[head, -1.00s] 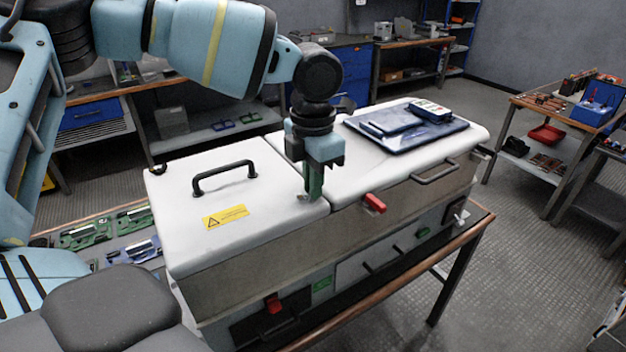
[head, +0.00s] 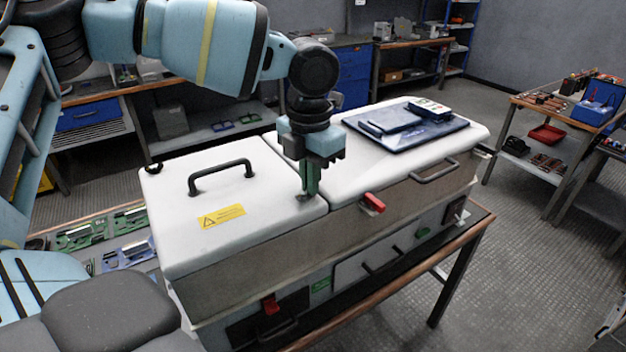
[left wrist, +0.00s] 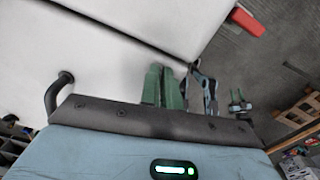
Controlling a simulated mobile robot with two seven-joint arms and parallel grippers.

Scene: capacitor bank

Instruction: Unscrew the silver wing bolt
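The silver wing bolt (head: 303,199) shows only as a small grey piece on the white left lid, at the fingertips and close to the seam between the two lids. My left gripper (head: 309,190) points straight down over it, and its fingers hide most of it. In the left wrist view the two green fingers (left wrist: 162,88) are close together with only a narrow gap, and they look closed on the bolt. The bolt itself cannot be made out there. My right gripper is not in view.
The left lid (head: 180,245) has a black handle (head: 222,177) and a yellow warning label (head: 222,216). A dark blue tray (head: 440,131) with a meter (head: 430,108) lies on the right lid. A red latch (head: 373,202) sits at the front edge.

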